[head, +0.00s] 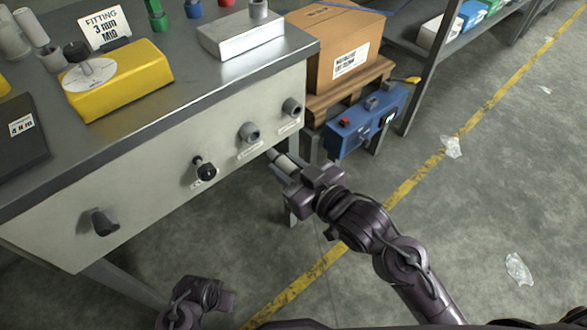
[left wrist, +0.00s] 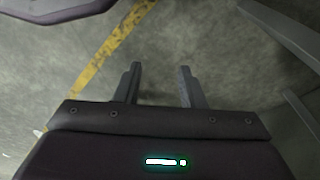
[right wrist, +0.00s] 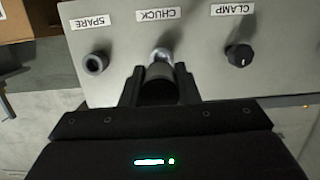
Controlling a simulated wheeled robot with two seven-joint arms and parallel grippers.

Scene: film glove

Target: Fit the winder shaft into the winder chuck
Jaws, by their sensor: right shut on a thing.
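In the head view a gap shows between shaft and chuck. In the right wrist view the shaft (right wrist: 159,88) lines up roughly with the chuck and partly hides it. My left gripper (left wrist: 158,75) is open and empty, low in front of the bench.
The panel also carries a SPARE socket (head: 291,107), a black CLAMP knob (head: 206,172) and another dark knob (head: 104,222). A blue control box (head: 368,122) and a cardboard box (head: 335,50) stand right of the bench. The floor nearby is mostly clear.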

